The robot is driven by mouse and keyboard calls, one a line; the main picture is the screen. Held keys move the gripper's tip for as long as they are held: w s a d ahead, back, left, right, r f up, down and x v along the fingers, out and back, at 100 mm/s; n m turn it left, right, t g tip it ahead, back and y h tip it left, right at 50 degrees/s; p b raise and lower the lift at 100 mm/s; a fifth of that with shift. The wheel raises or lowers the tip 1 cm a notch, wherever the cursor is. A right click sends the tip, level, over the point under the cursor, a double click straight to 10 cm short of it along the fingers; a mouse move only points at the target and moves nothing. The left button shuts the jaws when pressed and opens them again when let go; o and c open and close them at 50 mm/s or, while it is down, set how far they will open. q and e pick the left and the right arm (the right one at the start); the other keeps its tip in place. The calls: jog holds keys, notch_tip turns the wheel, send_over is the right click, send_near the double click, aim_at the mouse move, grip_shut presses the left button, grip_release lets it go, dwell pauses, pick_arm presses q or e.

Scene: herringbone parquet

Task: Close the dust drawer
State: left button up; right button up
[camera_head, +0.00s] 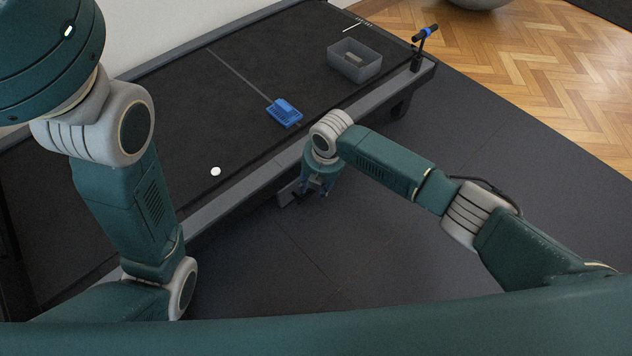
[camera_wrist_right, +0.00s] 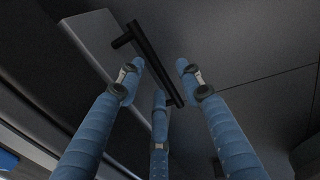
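The dust drawer (camera_head: 287,195) shows as a small dark grey piece jutting from the near side of the long black-topped unit, partly hidden behind my right gripper (camera_head: 317,188). In the right wrist view, the drawer's grey panel (camera_wrist_right: 88,32) carries a black bar handle (camera_wrist_right: 153,60). The three blue fingers of my right gripper (camera_wrist_right: 160,78) are spread around the handle, with gaps visible between them. I cannot tell whether any finger touches the bar. My left arm comes in from the left, but its gripper is out of view.
The black-topped unit (camera_head: 190,120) bears a blue tool with a long rod (camera_head: 284,111), a white round object (camera_head: 216,171) and a grey open bin (camera_head: 355,62). A post with a black and blue handle (camera_head: 425,33) stands at its far corner. Dark floor (camera_head: 400,240) is clear.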

notch_tip(320, 180, up, 12)
jog(key=s+d, duration=0.1)
jog(key=shift+s+d+f, duration=0.15)
jog(key=shift+s+d, duration=0.1)
jog(key=shift+s, duration=0.15)
dwell(0.3)
